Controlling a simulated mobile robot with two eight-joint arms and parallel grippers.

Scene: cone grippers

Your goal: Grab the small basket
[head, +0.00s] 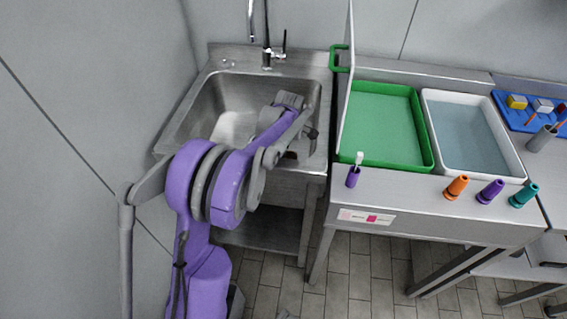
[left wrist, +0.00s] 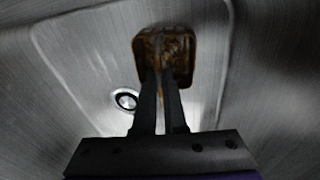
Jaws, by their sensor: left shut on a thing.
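The small basket (left wrist: 182,58) is brown with an open weave. In the left wrist view it is at the upper middle, above the steel floor of the sink. My left gripper (left wrist: 162,72) reaches down to it with its two dark fingers close together, shut on the basket's near side. The fingers hide part of the basket. In the head view my purple and grey left arm reaches over the sink (head: 235,92) and hides most of the gripper and basket. My right gripper is in neither view.
The sink's round drain (left wrist: 126,100) lies left of the fingers. A tap (head: 267,50) stands behind the sink. To the right are an upright panel (head: 346,80), a green tray (head: 428,150), a white tray (head: 515,165) and several coloured cones, including an orange one (head: 457,187).

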